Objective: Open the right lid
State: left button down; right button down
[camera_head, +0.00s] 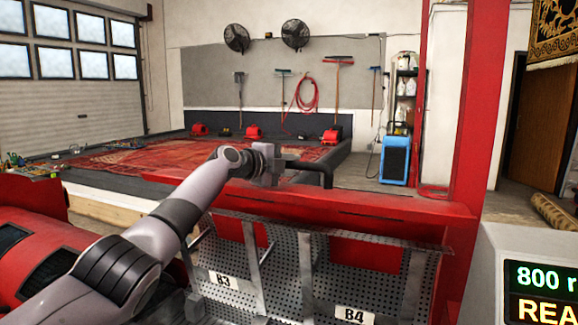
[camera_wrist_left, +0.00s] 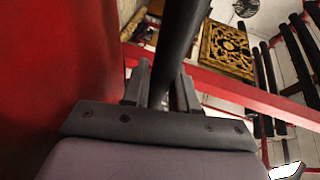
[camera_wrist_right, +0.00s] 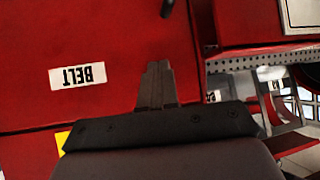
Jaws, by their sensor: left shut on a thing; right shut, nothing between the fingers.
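My left gripper (camera_head: 278,164) is shut on a black bar handle (camera_head: 318,168), which bends down to a long red panel (camera_head: 400,206) that looks like a lid. In the left wrist view the handle (camera_wrist_left: 182,45) runs between the fingers (camera_wrist_left: 162,90). Below the panel is an exposed perforated metal part (camera_head: 290,270) with labels B3 and B4. I cannot tell the lid's exact angle. My right gripper (camera_wrist_right: 157,85) is shut and empty, in front of a red surface with a BELT label (camera_wrist_right: 78,75); it is not in the head view.
A light housing with a lit display (camera_head: 540,290) stands at the right. A red rounded body with dark vents (camera_head: 40,265) is at the left. A red post (camera_head: 478,110) rises behind. Further back lie a red patterned rug (camera_head: 120,160) and a blue machine (camera_head: 395,160).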

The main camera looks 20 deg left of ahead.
aim_at(274, 189)
pick_arm(q)
jog(key=shift+d, duration=0.1)
jog(key=c, duration=1)
grip_release()
jog(key=shift+o, duration=0.2)
jog(key=shift+s+f, duration=0.1)
jog(key=shift+s+a+b, duration=0.15)
jog(key=shift+a+b, duration=0.05)
jog(key=shift+b, duration=0.1)
jog(key=shift+b+v, duration=0.65)
jog(key=shift+v, duration=0.1)
jog(key=shift+b+v, duration=0.6)
jog(key=shift+v, duration=0.95)
jog(key=shift+b+v, duration=0.3)
jog(key=shift+v, duration=0.75)
jog(key=shift+r, duration=0.25)
